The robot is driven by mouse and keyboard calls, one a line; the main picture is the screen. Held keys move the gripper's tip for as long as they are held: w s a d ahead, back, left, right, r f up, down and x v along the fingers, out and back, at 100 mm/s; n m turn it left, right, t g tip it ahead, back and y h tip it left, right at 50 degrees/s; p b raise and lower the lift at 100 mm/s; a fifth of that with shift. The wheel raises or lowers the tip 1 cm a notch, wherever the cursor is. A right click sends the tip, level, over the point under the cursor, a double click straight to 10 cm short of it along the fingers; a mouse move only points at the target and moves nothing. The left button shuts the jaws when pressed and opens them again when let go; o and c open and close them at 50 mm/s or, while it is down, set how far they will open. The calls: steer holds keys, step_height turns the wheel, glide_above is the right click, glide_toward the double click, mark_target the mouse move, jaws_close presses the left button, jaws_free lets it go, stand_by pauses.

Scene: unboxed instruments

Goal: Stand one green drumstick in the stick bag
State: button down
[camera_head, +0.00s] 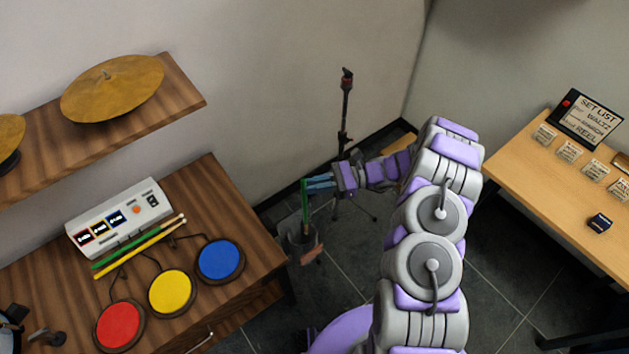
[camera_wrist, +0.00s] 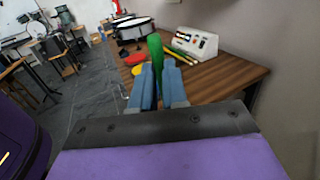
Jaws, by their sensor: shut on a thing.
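My gripper (camera_head: 311,184) is shut on a green drumstick (camera_head: 304,203). The drumstick is held roughly upright. In the wrist view the drumstick (camera_wrist: 155,47) stands between my blue fingers (camera_wrist: 159,75). The dark grey stick bag (camera_head: 294,243) is below my gripper, beside the wooden table. The drumstick's lower end is at or above the bag's mouth; I cannot tell whether it is inside. Another green drumstick (camera_head: 130,246) lies next to yellow sticks (camera_head: 140,250) on the table.
The wooden table (camera_head: 215,186) holds a white drum module (camera_head: 119,218) and red, yellow and blue pads (camera_head: 220,261). A black stand (camera_head: 344,110) rises behind my gripper. A shelf with cymbals (camera_head: 112,86) is on the left wall. A lighter table (camera_head: 540,185) is at right.

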steer(key=a+f, duration=0.3)
steer(key=shift+a+b, duration=0.2)
steer(key=shift+b, duration=0.15)
steer(key=shift+f, duration=0.3)
steer(key=shift+d+f+b, duration=0.15)
steer(key=shift+f+b, duration=0.3)
steer(key=shift+f, duration=0.65)
steer(key=shift+d+f+b, duration=0.1)
steer(key=shift+f+b, duration=0.3)
steer(key=shift+f, duration=0.7)
steer(key=shift+d+r, duration=0.1)
steer(key=shift+d, duration=0.7)
steer(key=c, duration=1.5)
jaws_free()
steer(key=shift+d, duration=0.1)
steer(key=o, duration=0.3)
steer(key=shift+a, duration=0.2)
steer(key=shift+o, duration=0.6)
steer(key=shift+a, duration=0.55)
steer(key=p, duration=0.1)
glide_toward(305, 201)
steer(key=w+d+f, duration=0.1)
steer(key=w+d, duration=0.1)
steer(key=d, duration=0.5)
steer(key=shift+w+d+f, duration=0.25)
steer(key=shift+d+f, duration=0.05)
steer(key=shift+f, duration=0.1)
